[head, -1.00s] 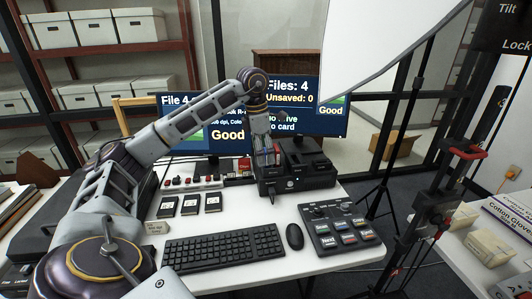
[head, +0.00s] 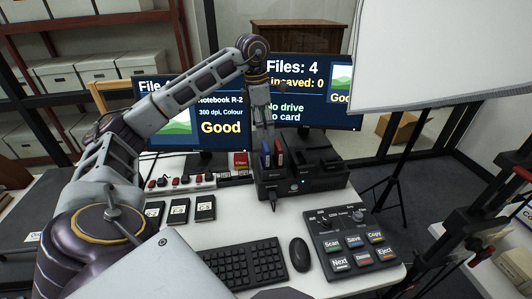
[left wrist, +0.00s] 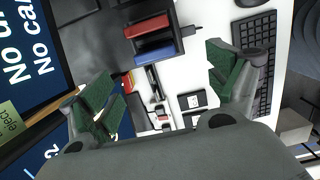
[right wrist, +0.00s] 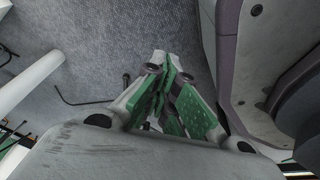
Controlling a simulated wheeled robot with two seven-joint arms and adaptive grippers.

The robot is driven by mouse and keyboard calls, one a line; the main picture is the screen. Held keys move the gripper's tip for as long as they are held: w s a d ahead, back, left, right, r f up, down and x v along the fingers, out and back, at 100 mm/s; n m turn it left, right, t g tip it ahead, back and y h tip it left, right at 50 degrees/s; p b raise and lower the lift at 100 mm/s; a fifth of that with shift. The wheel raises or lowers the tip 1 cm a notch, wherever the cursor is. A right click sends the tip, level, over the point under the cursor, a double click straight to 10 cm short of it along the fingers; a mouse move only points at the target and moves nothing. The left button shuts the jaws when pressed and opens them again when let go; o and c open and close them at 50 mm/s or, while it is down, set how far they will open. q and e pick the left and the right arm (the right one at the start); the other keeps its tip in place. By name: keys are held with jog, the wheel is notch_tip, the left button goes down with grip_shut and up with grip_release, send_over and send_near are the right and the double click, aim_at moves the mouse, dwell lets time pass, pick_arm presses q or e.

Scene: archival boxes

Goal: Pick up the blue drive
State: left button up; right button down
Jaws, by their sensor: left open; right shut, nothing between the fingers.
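The blue drive (head: 266,155) stands upright in the black dock (head: 315,183), beside a red drive (head: 279,150). In the left wrist view the blue drive (left wrist: 155,52) lies nearer the gripper's base than the red drive (left wrist: 147,27). My left gripper (head: 263,125) is above the drives, pointing down. In its wrist view the green-padded fingers (left wrist: 165,82) are wide apart, with nothing held. My right gripper (right wrist: 167,92) shows only in its wrist view. Its green-padded fingers are together and empty, away from the drives.
Two monitors (head: 310,98) stand behind the dock. A keyboard (head: 243,265), a mouse (head: 299,254) and a button panel (head: 352,243) lie in front. Several small black drives (head: 205,208) lie left of the dock. A white panel (head: 430,55) hangs at the upper right.

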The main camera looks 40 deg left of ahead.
aim_at(266, 147)
pick_arm(q)
jog(key=shift+w+a, duration=0.25)
pick_arm(e)
jog(key=shift+w+a, duration=0.2)
jog(key=shift+w, duration=0.1)
pick_arm(q)
jog(key=shift+s+d+r, duration=0.1)
jog(key=f, duration=0.5)
jog(key=f+b, duration=0.1)
jog(key=f, duration=0.1)
jog(key=shift+w+d+f, duration=0.25)
jog(key=shift+w+f, duration=0.15)
jog(key=shift+f, duration=0.45)
pick_arm(e)
jog(key=shift+w+a+r, duration=0.65)
jog(key=shift+a+r, duration=0.25)
jog(key=shift+a, duration=0.1)
pick_arm(q)
jog(key=shift+f, duration=0.1)
